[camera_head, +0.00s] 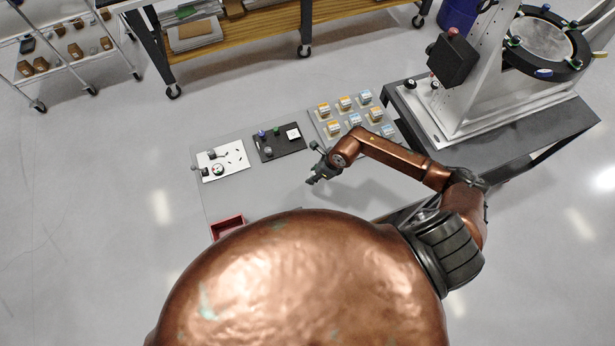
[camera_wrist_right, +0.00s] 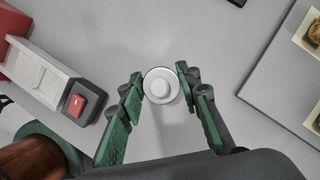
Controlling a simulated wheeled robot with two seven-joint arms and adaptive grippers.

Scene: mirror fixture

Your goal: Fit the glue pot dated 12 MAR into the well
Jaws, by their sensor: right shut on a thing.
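I cannot make out the well for certain in either view. My left gripper is not in view.
A grey board (camera_head: 318,129) holds several items on yellow and blue cards. A black board (camera_head: 291,149) and a white board (camera_head: 232,168) with small parts lie left of it. A red tray (camera_head: 228,225) sits at the near left. A mirror fixture (camera_head: 542,45) stands right.

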